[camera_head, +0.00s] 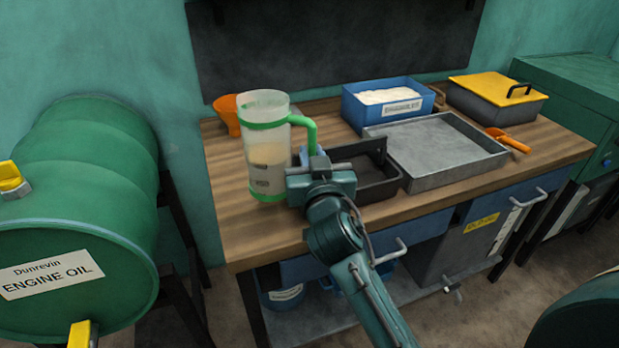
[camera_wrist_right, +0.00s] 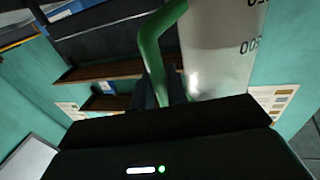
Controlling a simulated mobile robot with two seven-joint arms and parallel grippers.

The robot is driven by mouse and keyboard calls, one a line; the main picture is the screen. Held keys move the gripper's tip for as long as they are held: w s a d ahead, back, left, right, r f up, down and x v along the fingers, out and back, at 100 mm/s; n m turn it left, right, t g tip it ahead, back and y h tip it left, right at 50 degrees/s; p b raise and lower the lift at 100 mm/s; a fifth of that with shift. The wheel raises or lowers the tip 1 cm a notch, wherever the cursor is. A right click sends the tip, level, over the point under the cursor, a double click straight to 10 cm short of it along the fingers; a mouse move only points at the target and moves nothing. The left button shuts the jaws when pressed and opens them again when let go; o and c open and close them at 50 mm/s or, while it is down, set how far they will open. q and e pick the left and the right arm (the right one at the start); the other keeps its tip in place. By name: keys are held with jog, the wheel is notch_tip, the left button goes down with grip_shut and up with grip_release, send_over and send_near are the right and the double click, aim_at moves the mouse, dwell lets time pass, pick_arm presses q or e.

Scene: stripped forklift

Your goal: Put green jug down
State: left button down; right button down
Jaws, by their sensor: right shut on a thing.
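The green jug (camera_head: 266,160) is a clear pitcher with a green band, green base ring and green handle, partly filled with something pale. It is upright at the left end of the wooden workbench (camera_head: 236,215); I cannot tell whether its base touches the top. My right gripper (camera_head: 306,163) is shut on the lower part of the jug's handle, on its right side. My left gripper is not in view.
A dark tray (camera_head: 385,187) stands close right of my right gripper. A grey metal tray (camera_head: 440,150), blue bin of white material (camera_head: 388,103), yellow-lidded box (camera_head: 497,98) and orange scoop (camera_head: 508,140) lie farther right. An orange funnel (camera_head: 228,113) is behind the jug.

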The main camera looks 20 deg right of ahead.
notch_tip(320, 180, down, 4)
jog(key=shift+r+b, duration=0.1)
jog(key=shift+b, duration=0.2)
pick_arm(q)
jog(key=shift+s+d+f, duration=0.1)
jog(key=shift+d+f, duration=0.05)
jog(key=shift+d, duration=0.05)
